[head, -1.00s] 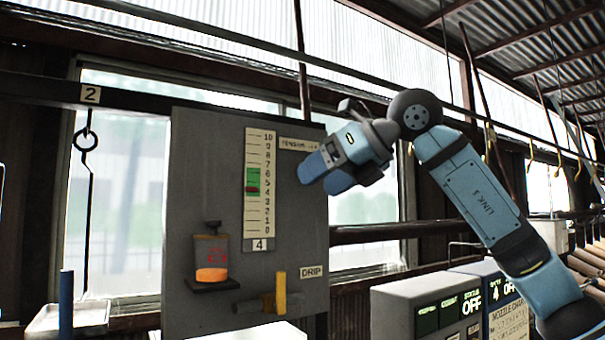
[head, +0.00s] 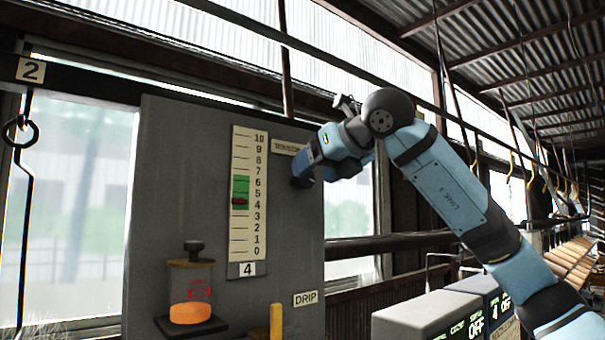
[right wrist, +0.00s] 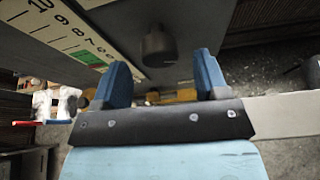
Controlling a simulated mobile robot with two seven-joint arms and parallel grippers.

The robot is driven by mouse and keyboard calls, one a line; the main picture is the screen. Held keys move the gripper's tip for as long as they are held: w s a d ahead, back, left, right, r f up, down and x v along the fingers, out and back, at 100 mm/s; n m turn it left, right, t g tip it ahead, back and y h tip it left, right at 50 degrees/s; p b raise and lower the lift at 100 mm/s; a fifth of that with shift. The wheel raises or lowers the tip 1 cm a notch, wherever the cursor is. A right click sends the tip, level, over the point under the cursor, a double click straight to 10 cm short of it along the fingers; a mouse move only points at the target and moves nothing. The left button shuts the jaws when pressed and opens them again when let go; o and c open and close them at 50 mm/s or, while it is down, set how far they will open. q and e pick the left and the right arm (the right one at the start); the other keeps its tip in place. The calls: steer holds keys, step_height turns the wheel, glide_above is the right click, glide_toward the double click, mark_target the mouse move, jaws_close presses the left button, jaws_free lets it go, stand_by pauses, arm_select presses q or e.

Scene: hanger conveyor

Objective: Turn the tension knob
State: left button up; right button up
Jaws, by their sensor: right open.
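The tension knob (right wrist: 159,45) is a dark round knob standing out from the grey panel (head: 160,200). In the right wrist view it lies just past the fingertips, roughly in line with the gap between them. My right gripper (right wrist: 163,70) is open, with a blue finger on each side and nothing held. In the head view it is at the panel's upper right edge, beside the tension label (head: 287,147), which it partly covers. The scale (head: 248,190) has a green band and a red pointer (head: 240,201) near 4. My left gripper is not in view.
A glass vessel with orange liquid (head: 190,312) sits on a small shelf at the panel's lower left. A yellow handle (head: 276,320) and DRIP label (head: 306,298) are at lower right. A control box (head: 425,315) stands right of the panel. A rail crosses behind.

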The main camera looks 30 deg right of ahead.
mark_target(308, 176)
steer(key=shift+p+x, duration=0.4)
steer(key=shift+x, duration=1.6)
steer(key=shift+s, duration=0.1)
steer(key=shift+c, duration=0.2)
steer(key=c, duration=0.9)
